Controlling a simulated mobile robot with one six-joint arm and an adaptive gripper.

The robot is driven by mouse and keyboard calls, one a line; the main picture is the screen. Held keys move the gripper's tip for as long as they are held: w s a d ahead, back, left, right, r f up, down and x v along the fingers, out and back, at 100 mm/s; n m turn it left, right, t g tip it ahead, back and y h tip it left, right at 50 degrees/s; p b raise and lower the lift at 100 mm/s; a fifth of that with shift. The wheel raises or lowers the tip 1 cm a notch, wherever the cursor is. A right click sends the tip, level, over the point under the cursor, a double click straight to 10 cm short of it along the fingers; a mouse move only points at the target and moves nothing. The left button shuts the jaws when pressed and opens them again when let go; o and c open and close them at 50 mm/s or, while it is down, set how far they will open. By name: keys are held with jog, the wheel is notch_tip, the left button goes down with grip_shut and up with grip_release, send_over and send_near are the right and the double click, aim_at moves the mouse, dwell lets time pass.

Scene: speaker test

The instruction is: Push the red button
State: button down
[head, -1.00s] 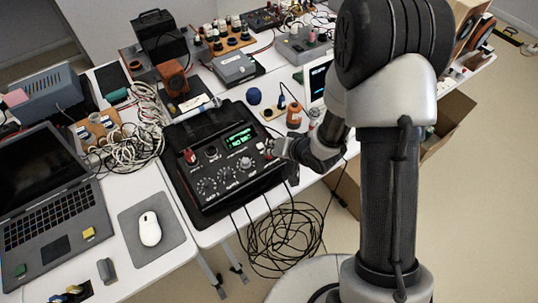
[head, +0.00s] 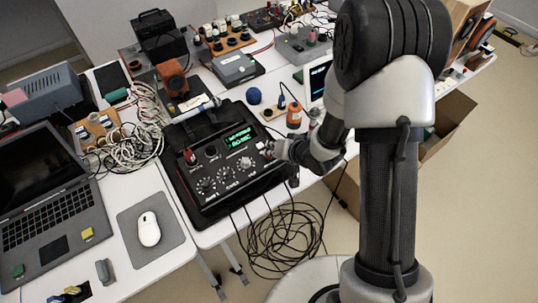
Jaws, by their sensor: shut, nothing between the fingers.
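A black test device (head: 228,192) with dials and a lit green display (head: 240,138) lies on the white table. A small red part (head: 190,156) stands out at the upper left of its panel. I cannot tell for sure if this is the red button. My gripper (head: 267,149) is shut and empty at the right end of the panel, right of the display. The fingertips are small here, and I cannot tell whether they touch the panel. My gripper hides part of the device's right edge.
A laptop (head: 50,205), a mouse (head: 149,229) on a grey pad and a tangle of pale cables (head: 125,138) lie to the left. Black cables (head: 285,235) hang below the table edge.

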jog(key=shift+r+p, duration=0.95)
jog(key=shift+p, duration=0.05)
notch_tip(320, 180, up, 6)
jog(key=p, duration=0.5)
jog(key=shift+p, duration=0.35)
